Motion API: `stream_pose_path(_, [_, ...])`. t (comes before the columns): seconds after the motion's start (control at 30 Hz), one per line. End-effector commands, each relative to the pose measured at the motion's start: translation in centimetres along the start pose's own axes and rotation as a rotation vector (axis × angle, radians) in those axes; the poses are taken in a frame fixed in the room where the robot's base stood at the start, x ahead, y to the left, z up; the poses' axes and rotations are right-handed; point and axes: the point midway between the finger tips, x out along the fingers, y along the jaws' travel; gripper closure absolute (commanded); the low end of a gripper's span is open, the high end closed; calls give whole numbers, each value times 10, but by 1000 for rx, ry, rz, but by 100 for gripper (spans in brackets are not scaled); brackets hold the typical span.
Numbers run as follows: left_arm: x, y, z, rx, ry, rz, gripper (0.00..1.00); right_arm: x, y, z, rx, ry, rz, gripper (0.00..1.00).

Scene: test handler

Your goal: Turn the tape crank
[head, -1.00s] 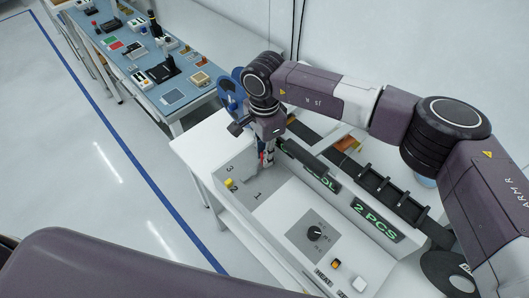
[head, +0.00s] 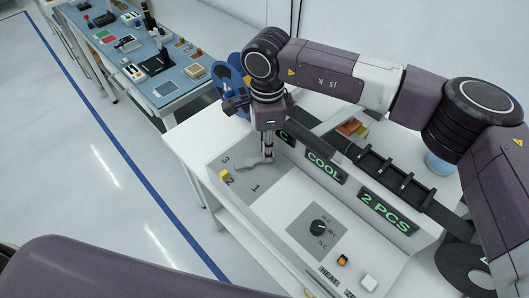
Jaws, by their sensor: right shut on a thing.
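The handler's white sloping panel (head: 278,217) carries the numbers 1, 2 and 3 around a thin grey crank arm (head: 250,166). My right gripper (head: 267,158) points down at the right end of this crank arm. It is shut on what looks like the crank's handle, which is mostly hidden between the fingers. A yellow block (head: 226,175) sits beside the numbers 2 and 3, left of the crank. My left gripper is not in view.
A dial (head: 319,227), an orange button (head: 342,260) and a white button (head: 369,282) are on the panel. Displays read "COOL" (head: 323,168) and "2 PCS" (head: 387,212). A blue reel (head: 228,92) stands behind my right wrist; a black reel (head: 462,270) is at right.

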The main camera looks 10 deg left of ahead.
Motion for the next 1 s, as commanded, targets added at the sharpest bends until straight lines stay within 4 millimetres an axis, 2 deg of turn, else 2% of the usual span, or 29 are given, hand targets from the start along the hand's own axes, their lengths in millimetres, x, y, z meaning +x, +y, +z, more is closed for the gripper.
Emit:
stream_pose_path(0.03, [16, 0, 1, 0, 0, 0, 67, 6, 1, -1, 43, 0, -5, 100])
stream_pose_path(0.4, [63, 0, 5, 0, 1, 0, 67, 5, 16, -1, 370, -2, -3, 100])
stream_pose_path(0.7, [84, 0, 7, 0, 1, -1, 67, 2, 23, 1, 545, -2, -3, 100])
stream_pose_path(1.0, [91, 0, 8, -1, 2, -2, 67, -1, 26, 3, 614, -3, -1, 100])
